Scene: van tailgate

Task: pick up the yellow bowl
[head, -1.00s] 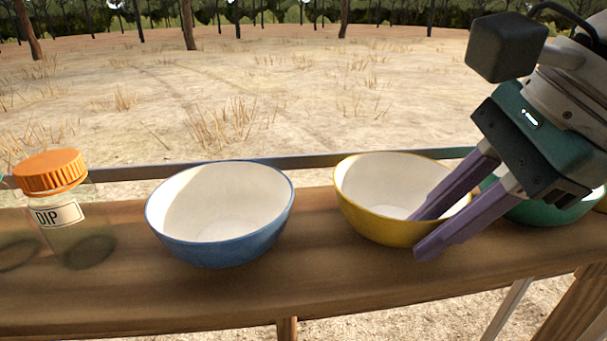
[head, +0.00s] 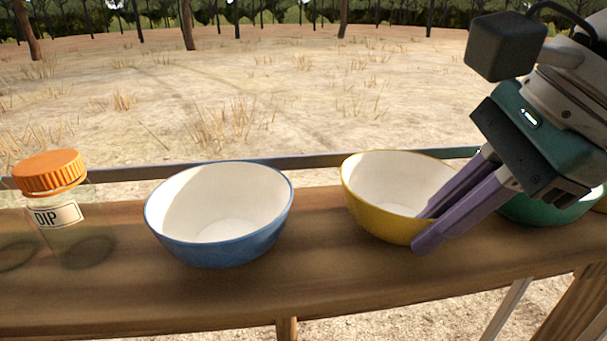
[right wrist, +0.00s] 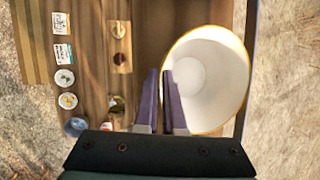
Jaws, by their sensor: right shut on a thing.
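The yellow bowl (head: 385,222), white inside, stands on the wooden shelf and tilts slightly, with its left side higher. My right gripper (head: 422,230) is shut on its near right wall, one purple finger inside the bowl and one outside. In the right wrist view the bowl (right wrist: 215,75) shows from above, with the right gripper's fingers (right wrist: 160,85) across its left rim. I cannot tell whether the bowl's base is clear of the shelf. My left gripper is not in view.
A blue bowl (head: 220,245) stands to the left on the shelf (head: 330,290). A jar labelled DIP (head: 55,215) with an orange lid is at the far left. A green bowl (head: 545,210) is close behind my right gripper. A grey rail (head: 310,158) runs along the back.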

